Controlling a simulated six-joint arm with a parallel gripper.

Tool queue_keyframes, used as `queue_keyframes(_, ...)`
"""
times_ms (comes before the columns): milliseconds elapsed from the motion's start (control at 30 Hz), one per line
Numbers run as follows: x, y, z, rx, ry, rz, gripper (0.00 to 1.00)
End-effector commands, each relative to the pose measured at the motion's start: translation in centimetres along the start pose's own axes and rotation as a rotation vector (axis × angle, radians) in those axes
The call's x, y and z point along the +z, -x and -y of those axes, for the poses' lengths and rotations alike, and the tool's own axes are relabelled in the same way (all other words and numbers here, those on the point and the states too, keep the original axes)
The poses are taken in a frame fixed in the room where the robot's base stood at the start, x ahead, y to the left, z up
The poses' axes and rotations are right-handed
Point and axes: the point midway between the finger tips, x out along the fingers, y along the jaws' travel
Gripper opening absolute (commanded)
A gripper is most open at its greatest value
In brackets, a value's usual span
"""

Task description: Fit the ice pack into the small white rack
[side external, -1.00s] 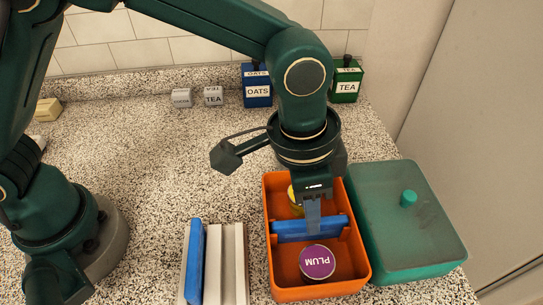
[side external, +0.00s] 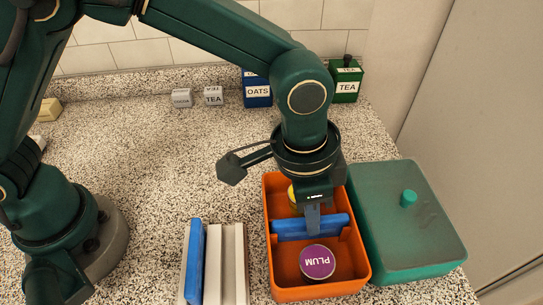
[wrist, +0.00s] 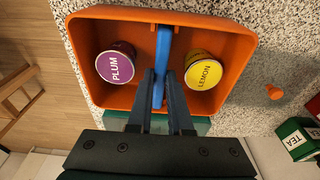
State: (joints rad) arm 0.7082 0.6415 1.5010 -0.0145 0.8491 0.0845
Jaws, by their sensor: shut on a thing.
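A blue slab, which looks like the ice pack (side external: 290,228), stands on edge across the middle of an orange box (side external: 363,270). My gripper (side external: 313,232) reaches down into the box and is shut on the slab near its middle. In the wrist view the slab (wrist: 163,48) runs between my fingers (wrist: 160,80). The small white rack (side external: 214,268) stands on the counter left of the box. Another blue slab (side external: 196,262) stands at the rack's left side, and the rack's slots to its right look empty. The rack is not in the wrist view.
A purple PLUM tub (side external: 318,262) and a yellow LEMON tub (wrist: 203,70) sit on either side of the slab. A teal lidded container (side external: 405,225) stands right beside the box. OATS (side external: 258,92) and TEA (side external: 346,85) tins stand behind. The counter's left middle is clear.

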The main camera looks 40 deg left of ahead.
Motion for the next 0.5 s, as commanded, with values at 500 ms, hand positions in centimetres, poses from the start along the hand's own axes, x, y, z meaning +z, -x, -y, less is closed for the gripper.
queue_keyframes(500,-1.4,8.6,0.0,0.000,-0.002,-0.004,0.00)
